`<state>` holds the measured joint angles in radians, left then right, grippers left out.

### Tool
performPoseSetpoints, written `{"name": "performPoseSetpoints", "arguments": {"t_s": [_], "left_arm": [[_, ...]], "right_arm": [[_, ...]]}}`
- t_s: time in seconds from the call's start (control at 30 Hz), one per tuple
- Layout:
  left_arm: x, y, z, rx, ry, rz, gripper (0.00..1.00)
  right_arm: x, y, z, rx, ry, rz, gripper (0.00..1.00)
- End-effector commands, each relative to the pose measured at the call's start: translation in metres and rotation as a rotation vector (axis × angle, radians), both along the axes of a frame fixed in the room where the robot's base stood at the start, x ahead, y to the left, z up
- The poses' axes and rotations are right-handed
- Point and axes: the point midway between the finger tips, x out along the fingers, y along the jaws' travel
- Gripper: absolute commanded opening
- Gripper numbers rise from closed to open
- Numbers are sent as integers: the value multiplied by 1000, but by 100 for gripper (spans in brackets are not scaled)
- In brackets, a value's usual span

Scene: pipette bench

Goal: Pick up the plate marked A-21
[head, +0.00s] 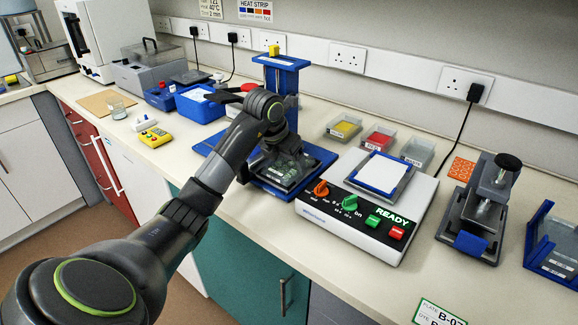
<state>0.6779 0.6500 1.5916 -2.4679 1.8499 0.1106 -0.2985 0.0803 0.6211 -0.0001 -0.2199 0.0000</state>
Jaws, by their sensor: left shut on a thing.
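My left gripper (280,164) points down at the blue stand, left of the white machine. It is shut on a dark, clear-looking plate (291,175) that is at the stand's blue base (322,155). The arm and gripper hide part of the plate and the stand. I cannot read a marking on the plate, so A-21 is not confirmed. I cannot tell whether the plate touches the base. My right gripper is not in view.
A white machine (327,218) reading READY stands just right of the stand. Small trays with yellow (343,127) and red (378,138) contents lie behind it. A dark clamp press (478,210) stands further right. A B-07 card (438,315) is at the front edge.

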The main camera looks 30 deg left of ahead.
Motion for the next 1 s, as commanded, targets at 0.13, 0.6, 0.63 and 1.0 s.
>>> {"name": "performPoseSetpoints", "arguments": {"t_s": [0.13, 0.6, 0.63, 1.0], "left_arm": [[0, 0, 1, 0, -1, 0, 55], [1, 0, 38, 1, -6, -1, 55], [1, 0, 44, 2, -5, 0, 55], [0, 0, 110, 0, 0, 1, 55]], "right_arm": [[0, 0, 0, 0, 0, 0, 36], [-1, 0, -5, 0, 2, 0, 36], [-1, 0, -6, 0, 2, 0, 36], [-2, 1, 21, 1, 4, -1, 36]]}}
